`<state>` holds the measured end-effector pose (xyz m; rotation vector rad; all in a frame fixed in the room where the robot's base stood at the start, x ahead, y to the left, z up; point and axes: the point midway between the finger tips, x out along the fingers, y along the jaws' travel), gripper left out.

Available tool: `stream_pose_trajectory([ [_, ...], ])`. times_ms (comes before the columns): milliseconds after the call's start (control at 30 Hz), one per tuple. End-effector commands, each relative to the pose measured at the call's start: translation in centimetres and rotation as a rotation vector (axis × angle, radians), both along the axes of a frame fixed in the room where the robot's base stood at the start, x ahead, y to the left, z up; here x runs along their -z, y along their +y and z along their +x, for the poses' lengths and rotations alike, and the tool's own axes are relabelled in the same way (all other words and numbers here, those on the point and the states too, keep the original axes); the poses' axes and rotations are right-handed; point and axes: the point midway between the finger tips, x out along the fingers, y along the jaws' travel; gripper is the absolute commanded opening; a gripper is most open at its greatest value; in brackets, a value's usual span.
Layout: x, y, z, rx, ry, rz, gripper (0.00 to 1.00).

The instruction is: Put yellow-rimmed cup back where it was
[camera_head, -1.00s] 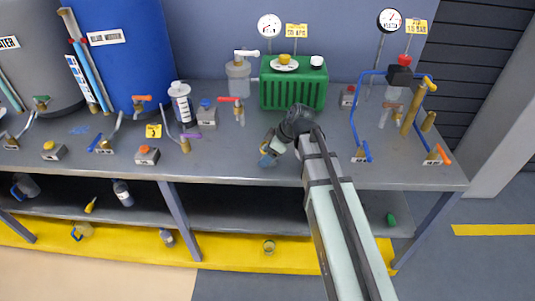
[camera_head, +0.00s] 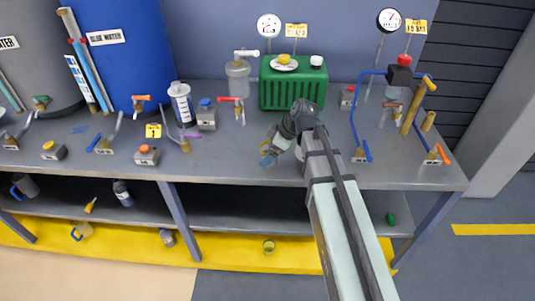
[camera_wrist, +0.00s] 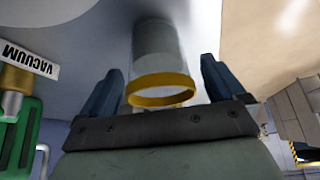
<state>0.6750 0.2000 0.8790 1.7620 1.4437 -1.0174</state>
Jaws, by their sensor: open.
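In the wrist view the yellow-rimmed cup (camera_wrist: 160,90) has a clear grey body and sits between the two blue fingers of my gripper (camera_wrist: 161,66). The fingers are open, with a visible gap on each side of the cup. The grey bench top lies behind it. In the head view my gripper (camera_head: 268,154) is low over the front part of the bench (camera_head: 225,163), left of my forearm. The cup is small and mostly hidden there, and its contact with the bench cannot be told.
A green machine (camera_head: 293,88) stands behind my gripper. Blue pipework with a brass cylinder (camera_head: 411,108) is to the right. A white-labelled bottle (camera_head: 181,103) and a red-handled valve (camera_head: 238,108) stand to the left.

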Motion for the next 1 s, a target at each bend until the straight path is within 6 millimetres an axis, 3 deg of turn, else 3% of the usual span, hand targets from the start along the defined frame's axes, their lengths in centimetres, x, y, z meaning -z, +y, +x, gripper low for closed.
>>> stream_pose_trajectory([
  [500, -7.0, -4.0, -0.8, 0.001, -0.002, 0.001, 0.97],
  [700, -8.4, -4.8, -0.9, 0.0, -0.001, 0.001, 0.97],
  [1000, -8.9, -5.0, -1.0, 0.0, 0.001, 0.0, 0.97],
])
